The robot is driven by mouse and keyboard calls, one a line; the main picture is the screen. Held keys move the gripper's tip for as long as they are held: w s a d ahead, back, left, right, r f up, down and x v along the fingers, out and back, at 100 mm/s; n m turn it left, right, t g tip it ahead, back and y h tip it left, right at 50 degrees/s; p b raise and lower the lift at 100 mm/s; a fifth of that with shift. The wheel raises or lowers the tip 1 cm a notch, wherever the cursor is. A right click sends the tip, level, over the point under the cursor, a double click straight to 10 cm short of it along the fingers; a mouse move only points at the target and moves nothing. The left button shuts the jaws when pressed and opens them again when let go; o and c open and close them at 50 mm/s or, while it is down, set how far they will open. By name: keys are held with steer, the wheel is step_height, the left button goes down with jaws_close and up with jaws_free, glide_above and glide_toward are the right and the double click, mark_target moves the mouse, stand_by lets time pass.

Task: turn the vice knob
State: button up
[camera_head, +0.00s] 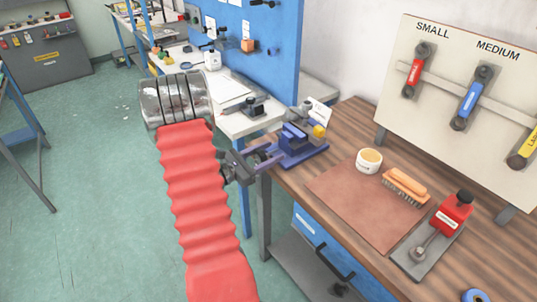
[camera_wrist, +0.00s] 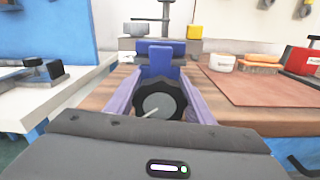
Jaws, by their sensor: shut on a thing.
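The blue vice (camera_head: 296,141) stands at the near left corner of the wooden workbench (camera_head: 345,120). In the wrist view its blue body (camera_wrist: 160,60) is straight ahead. The vice knob (camera_wrist: 159,103) is black with a scalloped rim and a grey centre; a thin pale line crosses its face. My gripper (camera_head: 270,156) reaches the vice from the left. In the wrist view the purple fingers of my gripper (camera_wrist: 161,88) lie on both sides of the knob and are shut on it. In the head view the fingers mostly hide the knob.
A brown leather mat (camera_head: 350,205) lies right of the vice, with a white tub (camera_head: 369,160) and an orange brush (camera_head: 406,184) on it. A red tool (camera_head: 452,213) stands farther right. A board of tools (camera_head: 460,60) rises behind. A white table (camera_head: 225,120) is at the left.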

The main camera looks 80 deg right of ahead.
steer(key=shift+c, duration=1.2)
steer(key=shift+m, duration=0.7)
steer(key=o, duration=1.1)
steer(key=shift+c, duration=0.2)
